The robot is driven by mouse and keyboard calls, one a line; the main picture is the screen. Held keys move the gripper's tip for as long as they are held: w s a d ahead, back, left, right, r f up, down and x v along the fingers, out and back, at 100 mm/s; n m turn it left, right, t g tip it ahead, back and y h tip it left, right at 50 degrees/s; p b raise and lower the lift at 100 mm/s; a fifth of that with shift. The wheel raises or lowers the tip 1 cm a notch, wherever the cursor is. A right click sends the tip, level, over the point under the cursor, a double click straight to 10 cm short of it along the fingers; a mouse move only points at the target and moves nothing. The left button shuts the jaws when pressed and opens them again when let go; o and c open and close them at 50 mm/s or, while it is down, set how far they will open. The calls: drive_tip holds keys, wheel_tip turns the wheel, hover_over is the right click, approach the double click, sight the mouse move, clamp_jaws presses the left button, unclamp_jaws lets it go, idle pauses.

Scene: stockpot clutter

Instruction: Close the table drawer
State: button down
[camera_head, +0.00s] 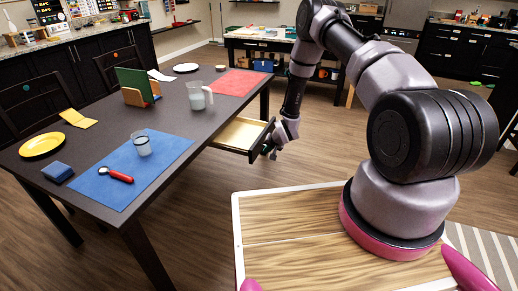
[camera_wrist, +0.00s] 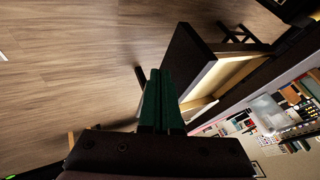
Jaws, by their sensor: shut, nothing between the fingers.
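The table drawer (camera_head: 240,135) is pulled out from the right side of the dark table (camera_head: 181,95). Its light inside shows, and it looks empty. My gripper (camera_head: 270,152) is low beside the drawer's dark front. In the wrist view my gripper (camera_wrist: 158,75) shows as green fingers held together with nothing between them. The drawer's dark front (camera_wrist: 192,62) is just right of the fingertips there. I cannot tell whether the fingers touch it. The drawer's handle is not clearly visible.
On the table are a pitcher (camera_head: 196,97), a glass (camera_head: 142,145), a red-handled utensil (camera_head: 116,174), a yellow plate (camera_head: 42,145), a blue block (camera_head: 57,171) and a green book in a holder (camera_head: 136,87). A chair (camera_head: 118,66) stands behind. The floor right of the drawer is clear.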

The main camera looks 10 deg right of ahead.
sight(255, 150)
drive_tip(key=shift+w+a+r, duration=0.1)
drive_tip(key=shift+w+a, duration=0.35)
drive_tip(key=shift+a, duration=0.4)
drive_tip(key=shift+w+a+r, duration=0.1)
drive_tip(key=shift+w+a, duration=0.35)
drive_tip(key=shift+a, duration=0.35)
drive_tip(key=shift+a, duration=0.15)
drive_tip(key=shift+w+a, duration=0.2)
drive_tip(key=shift+a, duration=0.05)
drive_tip(key=w+a, duration=0.4)
drive_tip(key=a, duration=0.4)
drive_tip(key=w+a, duration=0.5)
drive_tip(key=a, duration=0.3)
drive_tip(key=shift+w, duration=0.15)
drive_tip(key=shift+d, duration=0.1)
